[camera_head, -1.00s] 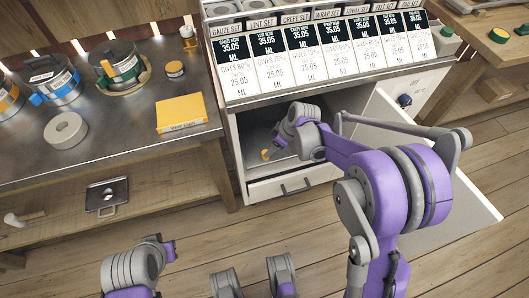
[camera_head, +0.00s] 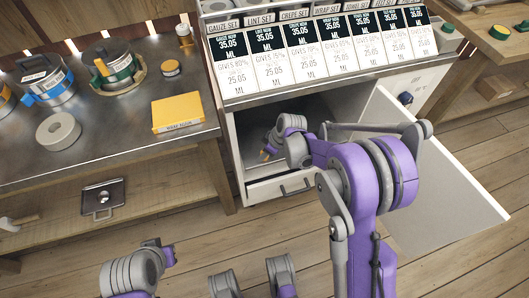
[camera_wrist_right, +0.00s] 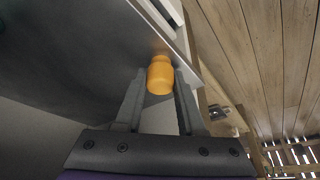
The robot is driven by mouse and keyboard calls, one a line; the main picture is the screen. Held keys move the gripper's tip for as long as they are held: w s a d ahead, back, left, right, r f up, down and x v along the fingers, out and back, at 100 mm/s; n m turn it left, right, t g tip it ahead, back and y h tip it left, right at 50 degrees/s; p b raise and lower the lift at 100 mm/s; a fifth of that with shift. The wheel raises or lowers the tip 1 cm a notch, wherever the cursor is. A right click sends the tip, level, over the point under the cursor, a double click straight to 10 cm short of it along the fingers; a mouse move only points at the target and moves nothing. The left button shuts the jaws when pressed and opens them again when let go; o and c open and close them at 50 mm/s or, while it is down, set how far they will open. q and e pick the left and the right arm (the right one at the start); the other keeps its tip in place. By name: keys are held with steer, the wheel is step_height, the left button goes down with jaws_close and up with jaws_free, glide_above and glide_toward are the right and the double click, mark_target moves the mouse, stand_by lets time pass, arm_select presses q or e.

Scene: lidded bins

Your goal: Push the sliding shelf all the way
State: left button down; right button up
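The sliding shelf is probably the low grey-floored unit in the open white cabinet (camera_head: 232,140), with a white handled front (camera_head: 268,192); I cannot tell how far in it sits. My right gripper (camera_head: 266,152) reaches into the cabinet opening above that front. In the right wrist view its two fingers (camera_wrist_right: 160,80) are apart, on either side of a small orange jar (camera_wrist_right: 160,76). Narrow gaps seem to show beside the jar, and contact is unclear. A grey metal surface (camera_wrist_right: 75,50) with a white edge lies beyond the fingers. My left gripper is not clearly visible.
The white cabinet door (camera_head: 440,190) stands open at the right, beside my right arm. A metal-topped workbench (camera_head: 110,135) at the left holds tins, a roll (camera_head: 58,131) and a yellow box (camera_head: 179,112). Price cards (camera_head: 310,50) line the cabinet top.

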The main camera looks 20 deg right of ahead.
mark_target(257, 145)
jaws_close()
steer(key=w, duration=0.5)
steer(key=shift+w+a, duration=0.1)
steer(key=shift+w, duration=0.05)
steer(key=o, duration=0.6)
jaws_free()
steer(key=shift+o, duration=0.2)
steer(key=shift+r, duration=0.25)
steer(key=s+d+p, duration=0.1)
steer(key=s+d, duration=0.7)
steer(key=d, duration=0.1)
steer(key=shift+s+r, duration=0.3)
steer(key=shift+s, duration=0.05)
